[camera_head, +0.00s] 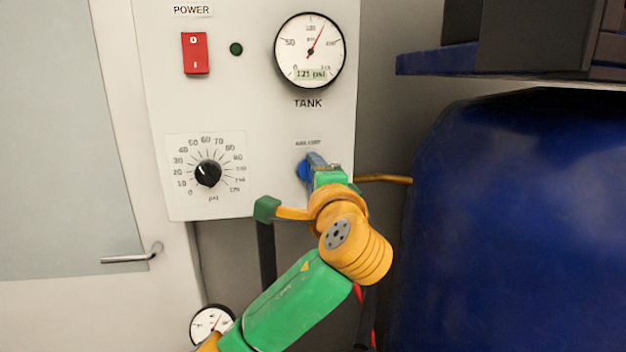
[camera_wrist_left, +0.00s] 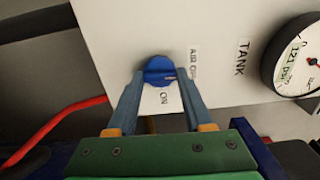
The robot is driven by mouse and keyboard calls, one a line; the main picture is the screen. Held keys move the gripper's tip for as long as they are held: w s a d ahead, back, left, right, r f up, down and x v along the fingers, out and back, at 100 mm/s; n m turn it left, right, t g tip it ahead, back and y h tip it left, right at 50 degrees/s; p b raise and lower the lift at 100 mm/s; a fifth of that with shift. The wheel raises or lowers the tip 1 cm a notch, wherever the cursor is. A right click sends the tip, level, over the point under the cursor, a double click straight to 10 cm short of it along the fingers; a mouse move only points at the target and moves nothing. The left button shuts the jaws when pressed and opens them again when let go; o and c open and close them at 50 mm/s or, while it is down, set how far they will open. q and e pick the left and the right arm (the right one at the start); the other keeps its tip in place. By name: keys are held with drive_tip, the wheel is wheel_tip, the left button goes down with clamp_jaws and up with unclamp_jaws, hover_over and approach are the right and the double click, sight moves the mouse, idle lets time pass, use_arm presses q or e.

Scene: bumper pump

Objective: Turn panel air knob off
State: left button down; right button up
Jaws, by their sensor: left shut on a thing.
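The blue air knob (camera_head: 302,170) is on the lower right of the white control panel (camera_head: 262,120), under a small label. In the left wrist view the round blue knob (camera_wrist_left: 158,66) sits between the two fingers of my left gripper (camera_wrist_left: 160,76), which is shut on it. An "AIR" label (camera_wrist_left: 193,62) and an "ON" label (camera_wrist_left: 164,97) are beside it. In the head view my left gripper (camera_head: 313,164) reaches the knob from the lower right and hides part of it. My right gripper is not in view.
The tank gauge (camera_head: 309,51) reads about 121 psi. A red power switch (camera_head: 195,53), a green lamp (camera_head: 236,49) and a black psi dial (camera_head: 208,173) are left on the panel. A large blue tank (camera_head: 515,220) stands close on the right. A door handle (camera_head: 132,256) is at lower left.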

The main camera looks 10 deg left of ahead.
use_arm(q)
drive_tip(key=shift+r+n, duration=0.15)
drive_tip(key=shift+n, duration=0.15)
idle(0.4)
drive_tip(key=shift+c, duration=2.2)
unclamp_jaws()
drive_tip(key=shift+o, duration=0.7)
drive_tip(key=shift+w, duration=0.2)
drive_tip(key=shift+d, duration=0.1)
drive_tip(key=b+v, duration=0.3)
drive_tip(key=v, duration=0.4)
